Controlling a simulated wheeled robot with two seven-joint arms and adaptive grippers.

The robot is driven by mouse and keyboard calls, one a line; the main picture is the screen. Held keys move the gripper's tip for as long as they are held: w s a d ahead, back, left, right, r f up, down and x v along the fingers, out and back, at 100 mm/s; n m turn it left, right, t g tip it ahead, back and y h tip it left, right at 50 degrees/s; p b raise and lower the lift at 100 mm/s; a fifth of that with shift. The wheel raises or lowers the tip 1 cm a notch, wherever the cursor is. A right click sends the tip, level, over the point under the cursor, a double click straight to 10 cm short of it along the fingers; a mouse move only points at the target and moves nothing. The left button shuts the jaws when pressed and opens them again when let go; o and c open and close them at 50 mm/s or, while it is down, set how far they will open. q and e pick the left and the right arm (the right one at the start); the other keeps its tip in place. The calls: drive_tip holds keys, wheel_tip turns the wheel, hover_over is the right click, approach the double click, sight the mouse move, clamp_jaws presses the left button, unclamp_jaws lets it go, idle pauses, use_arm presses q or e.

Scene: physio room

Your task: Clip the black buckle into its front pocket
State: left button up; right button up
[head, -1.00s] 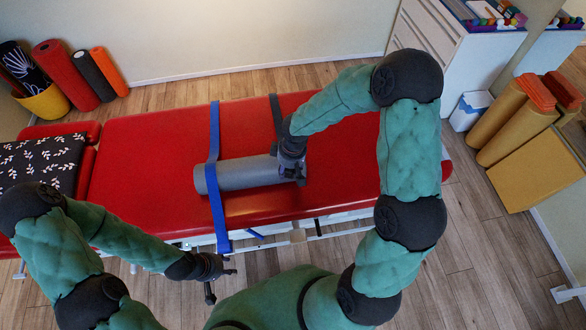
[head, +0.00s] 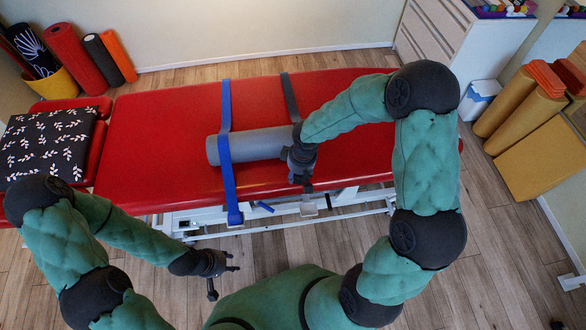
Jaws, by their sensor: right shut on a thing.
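The black strap (head: 290,98) runs from the back edge of the red treatment table (head: 165,125) forward to the grey roll (head: 262,144). My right gripper (head: 303,182) is over the table's front edge, at the roll's right end, pointing down. It is shut, apparently on the strap's black buckle, which its fingers hide. A small greyish pocket (head: 308,207) hangs at the table's front side, just below the gripper and apparently apart from it. The blue strap (head: 226,150) crosses the roll and reaches down the front side. My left gripper (head: 222,276) is open and empty before the table.
A patterned black cushion (head: 45,147) lies on the table's left end. A small blue piece (head: 265,207) sits at the front side. Rolled mats (head: 72,62) stand at the back left. Yellow mats (head: 540,140) and a white-blue bin (head: 478,100) are at the right.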

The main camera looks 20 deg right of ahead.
drive_tip(key=shift+s+d+f+n+y+b, duration=0.15)
drive_tip(key=shift+s+d+f+n+b, duration=0.6)
drive_tip(key=shift+f+b, duration=1.7)
drive_tip(key=shift+s+d+f+n+y+b, duration=0.3)
drive_tip(key=shift+s+f+n+b, duration=0.7)
drive_tip(key=shift+f, duration=2.7)
drive_tip(key=shift+s+d+f+n+y+b, duration=0.1)
drive_tip(key=shift+s+d+f+n+b, duration=0.5)
drive_tip(key=shift+f+n+b, duration=1.75)
drive_tip(key=shift+f+m+p, duration=0.45)
drive_tip(key=shift+f+m, duration=0.3)
drive_tip(key=shift+m, duration=0.35)
drive_tip(key=o, duration=1.3)
drive_tip(key=shift+w, duration=0.1)
drive_tip(key=shift+d+r, duration=0.1)
drive_tip(key=shift+r, duration=0.2)
drive_tip(key=shift+g, duration=0.3)
drive_tip(key=r, duration=0.3)
drive_tip(key=d+r, duration=0.1)
drive_tip(key=r, duration=0.7)
drive_tip(key=shift+s+d+r, duration=0.1)
drive_tip(key=shift+s+d, duration=0.05)
drive_tip(key=shift+s, duration=0.2)
